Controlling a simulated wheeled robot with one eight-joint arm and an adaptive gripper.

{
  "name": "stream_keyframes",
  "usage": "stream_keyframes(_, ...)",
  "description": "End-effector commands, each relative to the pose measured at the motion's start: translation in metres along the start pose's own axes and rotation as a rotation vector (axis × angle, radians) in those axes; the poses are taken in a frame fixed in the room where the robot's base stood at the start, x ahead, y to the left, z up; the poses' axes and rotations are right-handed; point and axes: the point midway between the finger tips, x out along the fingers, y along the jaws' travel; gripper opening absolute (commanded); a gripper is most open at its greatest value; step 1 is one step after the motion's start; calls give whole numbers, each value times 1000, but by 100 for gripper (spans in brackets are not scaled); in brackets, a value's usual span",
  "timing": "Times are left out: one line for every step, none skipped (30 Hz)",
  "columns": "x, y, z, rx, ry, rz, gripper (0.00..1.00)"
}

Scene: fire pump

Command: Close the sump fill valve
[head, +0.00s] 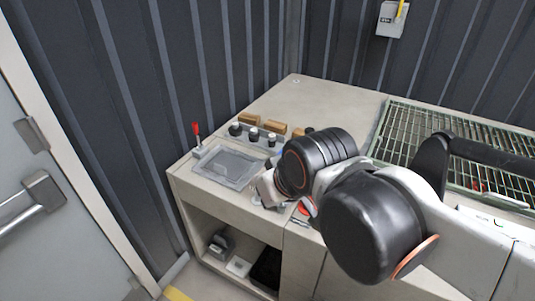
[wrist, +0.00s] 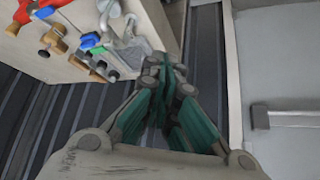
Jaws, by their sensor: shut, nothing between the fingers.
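My gripper (wrist: 166,72) shows in the wrist view with its teal-padded fingers together and nothing between them. In the head view the gripper (head: 268,190) is at the front edge of the counter, partly hidden by my arm. A red-handled lever (head: 197,130) stands upright at the counter's left back corner. A red round part (head: 303,208) shows beside my arm at the counter front. In the wrist view a red handle (wrist: 36,10) and a blue handle (wrist: 90,40) lie beyond the fingers, apart from them. I cannot tell which of these is the sump fill valve.
A grey tray (head: 228,167) is set in the counter (head: 310,95), with black knobs (head: 253,133) and wooden blocks behind it. A green grating (head: 420,137) lies at right. An open shelf (head: 213,222) is below. A door (head: 35,200) stands at left.

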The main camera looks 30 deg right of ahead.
Motion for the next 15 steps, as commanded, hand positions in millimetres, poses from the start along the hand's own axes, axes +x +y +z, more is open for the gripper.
stream_keyframes(0, 0, -3, -4, -3, -1, 0)
stream_keyframes(0, 1, -5, -8, -5, -1, 0)
stream_keyframes(0, 1, -8, -13, -8, -2, 0)
stream_keyframes(0, 1, -9, -18, -11, -3, 0)
stream_keyframes(0, 1, -11, -23, -14, -4, 0)
stream_keyframes(0, 2, -14, -31, -19, -5, 0)
stream_keyframes(1, 2, -17, -36, -22, -6, 0)
stream_keyframes(1, 2, -20, -43, -26, -7, 0)
stream_keyframes(1, 3, -24, -53, -30, -8, 0)
stream_keyframes(2, 4, -27, -60, -34, -10, 0)
stream_keyframes(2, 4, -30, -68, -39, -11, 0)
stream_keyframes(3, 5, -35, -79, -46, -14, 0)
stream_keyframes(4, 6, -39, -89, -51, -16, 0)
stream_keyframes(5, 6, -44, -100, -57, -19, 0)
stream_keyframes(7, 7, -51, -116, -65, -23, 0)
